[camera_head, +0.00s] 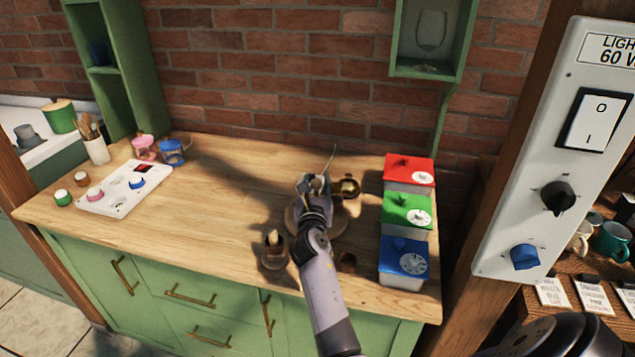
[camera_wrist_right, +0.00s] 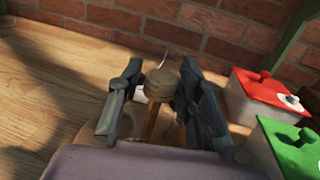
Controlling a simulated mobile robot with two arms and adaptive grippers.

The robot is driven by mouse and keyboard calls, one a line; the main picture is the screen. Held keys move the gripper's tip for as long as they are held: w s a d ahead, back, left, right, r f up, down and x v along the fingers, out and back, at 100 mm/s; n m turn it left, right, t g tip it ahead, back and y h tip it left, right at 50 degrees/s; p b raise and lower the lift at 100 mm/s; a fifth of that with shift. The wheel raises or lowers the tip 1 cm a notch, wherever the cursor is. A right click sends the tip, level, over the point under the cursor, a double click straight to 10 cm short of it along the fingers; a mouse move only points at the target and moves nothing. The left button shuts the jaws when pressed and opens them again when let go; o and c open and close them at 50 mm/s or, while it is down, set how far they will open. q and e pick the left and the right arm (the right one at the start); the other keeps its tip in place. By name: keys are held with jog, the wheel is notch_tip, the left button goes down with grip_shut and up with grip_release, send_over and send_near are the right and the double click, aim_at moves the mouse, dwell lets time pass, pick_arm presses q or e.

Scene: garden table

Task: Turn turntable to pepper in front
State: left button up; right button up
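The turntable (camera_head: 330,228) is a round wooden disc on the counter, mostly hidden behind my right arm. My right gripper (camera_head: 316,186) is over it, with its fingers apart. In the right wrist view, the fingers of my right gripper (camera_wrist_right: 160,95) stand on either side of a wooden, knob-topped post (camera_wrist_right: 161,83); I cannot tell whether they touch it. A shiny brass-coloured vessel (camera_head: 348,187) is at the turntable's back right. A small wooden piece (camera_head: 273,246) is at the front left and a dark reddish one (camera_head: 347,261) at the front right. I cannot tell which is the pepper.
Red (camera_head: 410,170), green (camera_head: 407,214) and blue (camera_head: 403,262) boxes line the counter's right side. A white control panel (camera_head: 112,190) with knobs lies at the left, near pink and blue items. A brick wall stands behind. The counter's middle left is clear.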

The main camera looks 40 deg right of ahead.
grip_shut()
dwell(0.6)
